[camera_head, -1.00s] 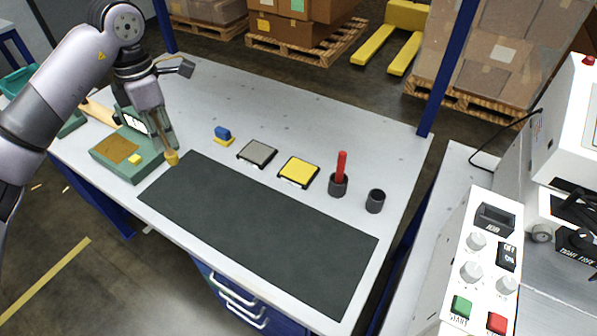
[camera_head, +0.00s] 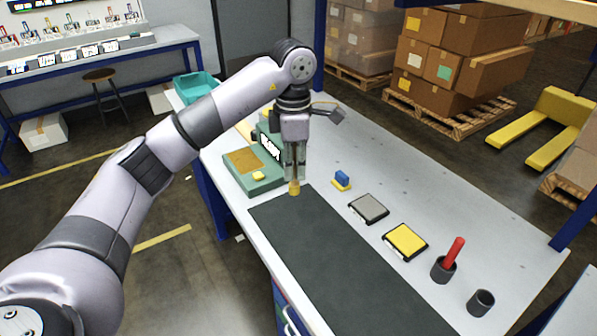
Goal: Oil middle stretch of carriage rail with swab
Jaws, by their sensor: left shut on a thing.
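My left gripper (camera_head: 295,160) points down at the far left end of the workbench. It is shut on a thin upright stick with a yellow-tan tip (camera_head: 294,188), which looks like the swab. The tip hangs by the far left corner of the dark mat (camera_head: 340,262); I cannot tell whether it touches anything. I cannot make out a carriage rail. My right gripper is not in view.
Along the mat's far side stand a blue-and-yellow piece (camera_head: 342,180), a grey pad (camera_head: 369,208), a yellow pad (camera_head: 405,241), a dark cup with a red stick (camera_head: 453,254) and an empty dark cup (camera_head: 481,302). A teal bin (camera_head: 197,87) is behind. The mat is bare.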

